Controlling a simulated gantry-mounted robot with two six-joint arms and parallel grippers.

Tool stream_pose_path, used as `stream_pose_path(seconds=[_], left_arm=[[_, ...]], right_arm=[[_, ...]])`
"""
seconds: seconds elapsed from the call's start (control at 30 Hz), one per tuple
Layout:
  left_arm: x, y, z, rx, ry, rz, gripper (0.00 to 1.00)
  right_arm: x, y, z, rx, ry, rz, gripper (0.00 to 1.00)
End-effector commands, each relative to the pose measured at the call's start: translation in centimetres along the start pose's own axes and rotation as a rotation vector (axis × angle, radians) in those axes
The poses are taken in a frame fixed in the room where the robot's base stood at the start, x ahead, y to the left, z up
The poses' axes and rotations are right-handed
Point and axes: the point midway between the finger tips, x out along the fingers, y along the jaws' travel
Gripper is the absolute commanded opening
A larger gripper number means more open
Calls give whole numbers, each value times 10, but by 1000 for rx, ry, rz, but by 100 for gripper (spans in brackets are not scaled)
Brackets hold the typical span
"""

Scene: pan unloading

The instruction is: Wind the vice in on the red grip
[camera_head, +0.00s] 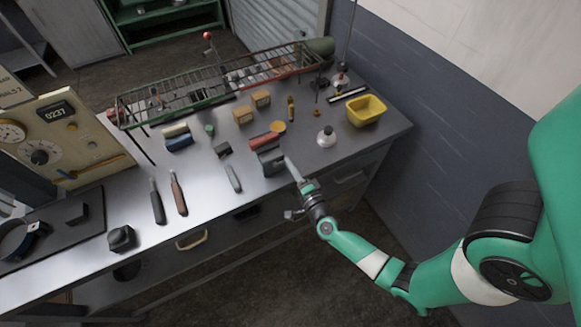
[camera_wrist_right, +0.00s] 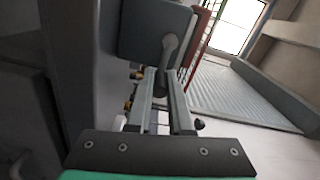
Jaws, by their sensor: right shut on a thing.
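The vice (camera_head: 273,163) is a dark grey block near the front edge of the bench. The red grip (camera_head: 264,141) lies right behind it, its long side across the vice; I cannot tell if the jaws touch it. My right gripper (camera_head: 291,168) reaches in from the right at the vice's front side. In the right wrist view the blue-grey vice body (camera_wrist_right: 140,28) stands ahead, with a grey crank handle (camera_wrist_right: 170,48) on it. The right gripper's fingers (camera_wrist_right: 161,88) are shut on the handle's end. My left gripper is not in view.
A yellow bin (camera_head: 367,110) and a white-topped round item (camera_head: 326,138) stand to the right. Long dark-handled tools (camera_head: 179,194) lie to the left. A long wire rack (camera_head: 220,85) runs along the back.

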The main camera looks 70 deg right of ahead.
Motion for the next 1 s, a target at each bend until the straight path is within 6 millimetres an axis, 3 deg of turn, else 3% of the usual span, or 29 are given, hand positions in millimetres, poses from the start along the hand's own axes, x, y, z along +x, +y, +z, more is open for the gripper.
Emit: stream_pose_path(seconds=[0.5,1.0], left_arm=[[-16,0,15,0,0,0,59],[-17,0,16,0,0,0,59]], right_arm=[[0,15,6,344,-1,1,0],[0,16,7,402,-1,1,0]])
